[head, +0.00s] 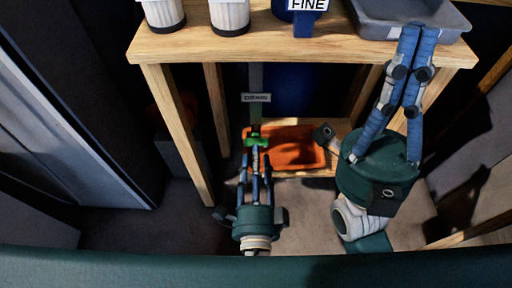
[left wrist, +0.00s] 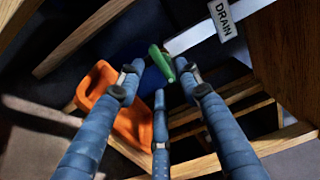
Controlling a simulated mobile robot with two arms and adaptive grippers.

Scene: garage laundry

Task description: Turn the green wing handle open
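The green wing handle (head: 253,140) is below the wooden bench, under a white DRAIN label (head: 256,98). In the left wrist view the green handle (left wrist: 161,63) lies between the fingertips of my left gripper (left wrist: 159,76). The fingers stand apart around it; I cannot tell whether any finger touches it. In the head view my left gripper (head: 255,154) reaches up to the handle from below. My right gripper (head: 419,32) is raised at the right, its fingertips over the grey tray's front edge. Its fingertips look close together, and no object shows between them.
An orange tub (head: 300,162) sits on the low wooden shelf just right of the handle. The bench top (head: 270,46) carries white containers (head: 229,17), a blue item labelled FINE (head: 304,26) and a grey tray (head: 448,22). A bench leg (head: 178,130) stands to the left.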

